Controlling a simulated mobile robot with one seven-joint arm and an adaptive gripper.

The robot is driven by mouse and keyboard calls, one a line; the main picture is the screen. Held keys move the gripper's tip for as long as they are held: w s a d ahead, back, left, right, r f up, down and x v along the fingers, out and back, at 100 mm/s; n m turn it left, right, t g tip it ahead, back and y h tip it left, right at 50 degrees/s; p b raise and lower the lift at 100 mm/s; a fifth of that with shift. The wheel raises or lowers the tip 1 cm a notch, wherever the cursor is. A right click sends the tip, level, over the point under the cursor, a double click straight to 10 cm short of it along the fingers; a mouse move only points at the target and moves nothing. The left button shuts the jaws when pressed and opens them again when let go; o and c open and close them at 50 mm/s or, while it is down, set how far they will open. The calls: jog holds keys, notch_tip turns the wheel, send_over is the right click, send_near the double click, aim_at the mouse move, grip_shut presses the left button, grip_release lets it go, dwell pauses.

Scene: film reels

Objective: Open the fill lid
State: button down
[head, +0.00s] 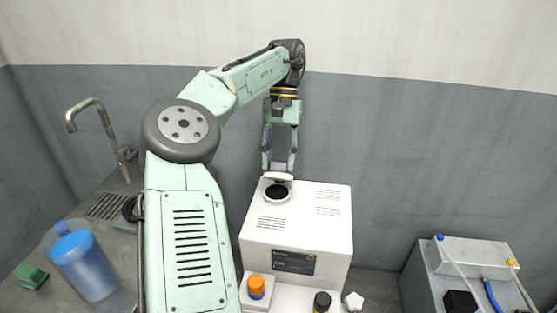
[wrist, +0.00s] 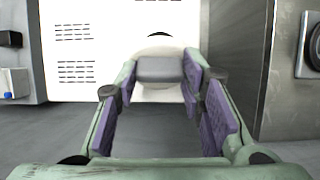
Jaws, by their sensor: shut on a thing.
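The white machine (head: 325,235) has a dark round fill opening (head: 277,192) in its top. The white fill lid (head: 279,178) stands raised at the back edge of this opening, so the opening is partly uncovered. My gripper (head: 279,168) reaches down from above and is shut on the lid. In the wrist view, my gripper's fingers (wrist: 163,70) sit at either side of a grey piece, with the white lid (wrist: 156,96) showing around it. The lid's hinge is hidden.
An orange-capped bottle (head: 256,287) and a black-capped bottle (head: 322,302) stand at the machine's front. A blue pitcher (head: 85,265) and a tap (head: 98,125) are at left. A grey device with tubes (head: 470,260) stands at right. The wall is close behind my gripper.

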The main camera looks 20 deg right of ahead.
jog(key=shift+w+g, duration=0.1)
jog(key=shift+g, duration=0.2)
dwell(0.4)
jog(key=c, duration=1)
grip_release()
jog(key=shift+c, duration=0.2)
